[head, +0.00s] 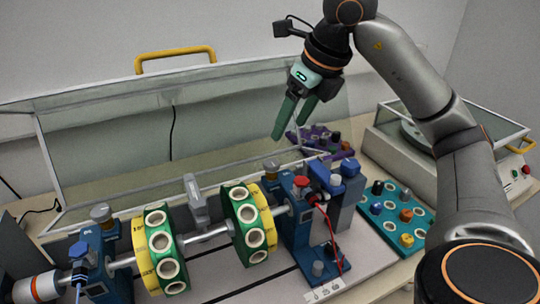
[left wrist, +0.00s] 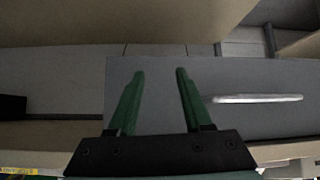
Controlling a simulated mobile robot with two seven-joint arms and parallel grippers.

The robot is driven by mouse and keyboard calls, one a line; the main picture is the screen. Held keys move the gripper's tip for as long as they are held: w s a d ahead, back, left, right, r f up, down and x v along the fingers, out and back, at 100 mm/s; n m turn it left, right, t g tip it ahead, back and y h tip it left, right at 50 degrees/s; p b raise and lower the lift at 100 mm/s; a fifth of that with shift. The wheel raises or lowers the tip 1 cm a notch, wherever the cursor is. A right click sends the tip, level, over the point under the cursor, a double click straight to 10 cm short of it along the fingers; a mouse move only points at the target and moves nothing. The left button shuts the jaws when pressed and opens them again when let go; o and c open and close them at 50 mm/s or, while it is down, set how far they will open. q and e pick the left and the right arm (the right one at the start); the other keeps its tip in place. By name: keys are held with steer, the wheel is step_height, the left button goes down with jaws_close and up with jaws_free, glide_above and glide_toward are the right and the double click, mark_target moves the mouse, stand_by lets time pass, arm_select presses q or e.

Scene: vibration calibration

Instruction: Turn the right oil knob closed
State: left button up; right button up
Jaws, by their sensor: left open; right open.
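The right blue bearing stand (head: 297,225) carries the shaft's right end in the head view. A brass-and-grey knob (head: 271,169) and a red knob (head: 301,183) sit on top of it. I cannot tell which is the oil knob or how far either is turned. My right gripper (head: 287,132) has green fingers and is open and empty. It hangs above and behind the right stand, apart from the knobs. My left gripper (left wrist: 160,72) is open and empty in the left wrist view, over a grey surface; the head view does not show it.
Green-and-yellow discs (head: 160,249) sit on the shaft left of the stand. A raised clear cover (head: 110,150) with a yellow handle (head: 175,56) stands behind. A teal tray (head: 395,222) and a purple tray (head: 322,142) lie to the right. A red cable (head: 329,228) hangs at the stand.

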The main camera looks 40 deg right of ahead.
mark_target(272, 162)
steer(key=b+x, duration=0.1)
steer(key=x, duration=0.9)
steer(key=shift+f, duration=0.3)
jaws_close()
